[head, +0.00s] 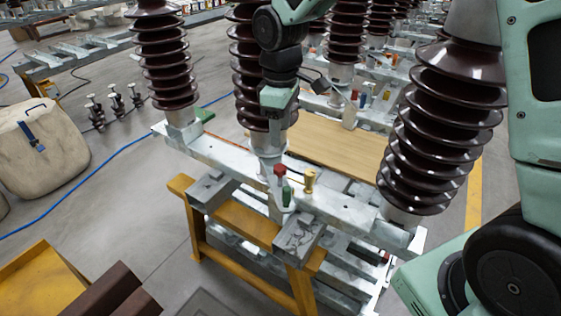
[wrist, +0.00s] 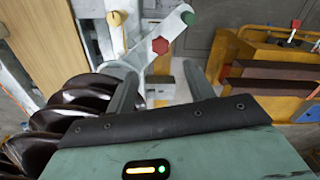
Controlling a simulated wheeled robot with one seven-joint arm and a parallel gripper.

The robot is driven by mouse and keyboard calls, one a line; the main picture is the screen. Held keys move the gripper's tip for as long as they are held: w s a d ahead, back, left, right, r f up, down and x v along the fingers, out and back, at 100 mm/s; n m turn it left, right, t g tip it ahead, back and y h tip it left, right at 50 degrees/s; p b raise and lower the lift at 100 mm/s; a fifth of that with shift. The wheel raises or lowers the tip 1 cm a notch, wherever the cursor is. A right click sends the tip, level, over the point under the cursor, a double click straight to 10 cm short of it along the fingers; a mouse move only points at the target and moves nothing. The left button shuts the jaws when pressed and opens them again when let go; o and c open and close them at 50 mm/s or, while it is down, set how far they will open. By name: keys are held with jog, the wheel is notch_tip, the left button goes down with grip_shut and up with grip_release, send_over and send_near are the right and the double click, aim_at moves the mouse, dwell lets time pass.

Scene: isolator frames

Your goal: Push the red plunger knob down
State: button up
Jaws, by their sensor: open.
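The red plunger knob (head: 280,170) stands up from the pale steel beam, beside a green knob (head: 286,195) and a yellow knob (head: 309,178). In the wrist view the red knob (wrist: 160,46) shows as a hexagonal top beyond the gap between my fingertips. The green knob (wrist: 187,18) is up and right of it there, and the yellow knob (wrist: 116,18) up and left. My gripper (head: 271,136) points down in the head view, above the red knob and apart from it. In the wrist view my gripper (wrist: 162,70) has its two fingers spread, with nothing held.
Ribbed brown insulators stand close by: one (head: 250,75) directly behind my gripper, one (head: 163,55) at left and one (head: 443,125) at right. The beam (head: 230,155) rests on a yellow frame (head: 245,227). Open floor lies at left, with a blue cable (head: 95,185).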

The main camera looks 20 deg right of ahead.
aim_at(280, 167)
notch_tip(280, 167, down, 11)
jog(key=shift+r+p, duration=0.15)
jog(key=shift+p, duration=0.2)
